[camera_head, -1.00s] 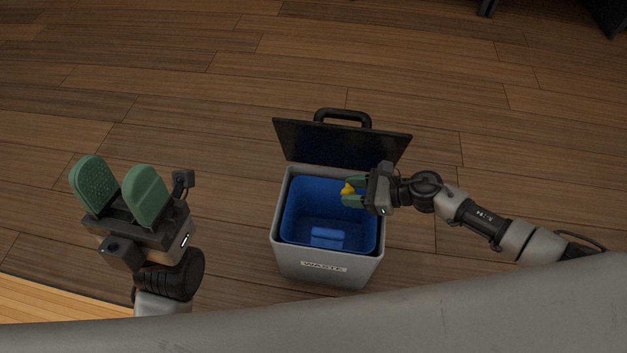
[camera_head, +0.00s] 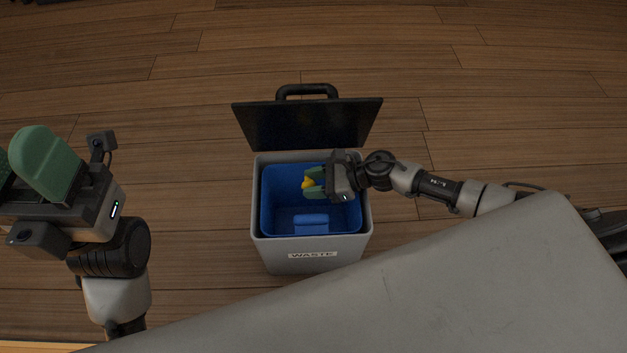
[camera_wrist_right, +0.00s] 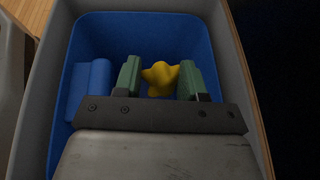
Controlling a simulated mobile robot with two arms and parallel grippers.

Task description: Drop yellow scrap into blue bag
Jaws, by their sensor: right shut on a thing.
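The yellow scrap (camera_head: 307,183) is held between the green fingers of my right gripper (camera_head: 313,182), over the open waste bin. It also shows in the right wrist view (camera_wrist_right: 161,79), pinched between both fingers. The blue bag (camera_head: 279,210) lines the inside of the bin and lies below the scrap; its blue wall fills much of the right wrist view (camera_wrist_right: 120,30). My left gripper (camera_head: 22,170) is at the left, away from the bin, its fingers apart and nothing seen between them; one finger is partly cut off by the picture edge.
The grey bin (camera_head: 305,258) has a "WASTE" label and a dark lid (camera_head: 305,125) standing open at the back. A blue block-like shape (camera_head: 311,224) sits inside at the near wall. A grey surface (camera_head: 400,290) lies in front. The wooden floor around is clear.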

